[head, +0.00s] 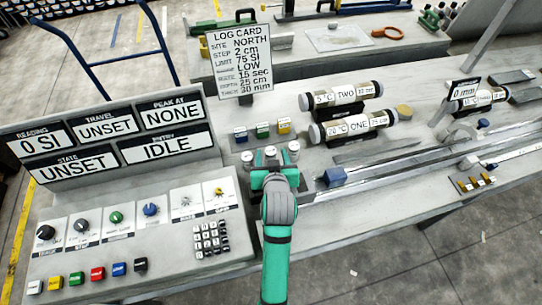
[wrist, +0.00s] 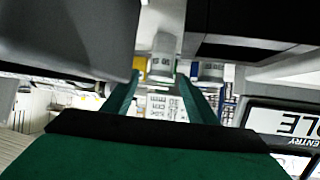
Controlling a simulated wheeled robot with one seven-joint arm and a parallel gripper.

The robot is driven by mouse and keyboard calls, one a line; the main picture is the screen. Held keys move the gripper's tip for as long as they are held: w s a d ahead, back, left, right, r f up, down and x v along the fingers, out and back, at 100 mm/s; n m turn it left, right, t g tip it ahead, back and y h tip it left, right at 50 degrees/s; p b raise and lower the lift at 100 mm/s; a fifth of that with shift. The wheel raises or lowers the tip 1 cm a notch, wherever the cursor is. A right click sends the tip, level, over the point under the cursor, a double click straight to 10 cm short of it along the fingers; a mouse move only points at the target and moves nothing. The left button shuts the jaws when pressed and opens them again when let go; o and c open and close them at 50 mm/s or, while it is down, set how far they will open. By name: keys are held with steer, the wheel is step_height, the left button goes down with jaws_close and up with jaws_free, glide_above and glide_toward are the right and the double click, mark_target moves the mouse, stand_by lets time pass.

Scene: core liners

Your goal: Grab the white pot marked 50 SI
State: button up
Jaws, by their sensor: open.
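Three small white pots stand in a row on the bench: a left pot (head: 247,160), a middle pot (head: 270,152) and a right pot (head: 293,147). Their markings are too small to read in the head view, so I cannot tell which is 50 SI. My teal gripper (head: 271,162) is open, close in front of the row and lined up with the middle pot. In the wrist view my gripper (wrist: 160,80) has its two green fingers apart. A whitish pot-like shape (wrist: 162,66) shows between their tips, and another (wrist: 212,70) is right of them. Contact cannot be seen.
The console with display panels (head: 110,130) stands left; its keypad (head: 210,238) is near my arm. Blue, green and yellow blocks (head: 262,130) sit behind the pots. Labelled cylinders (head: 353,127) and long rails (head: 400,170) lie right. The log card (head: 240,60) stands behind.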

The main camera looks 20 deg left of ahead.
mark_target(271, 151)
steer(key=shift+x, duration=1.75)
steer(key=c, duration=1.2)
steer(key=shift+r, duration=0.15)
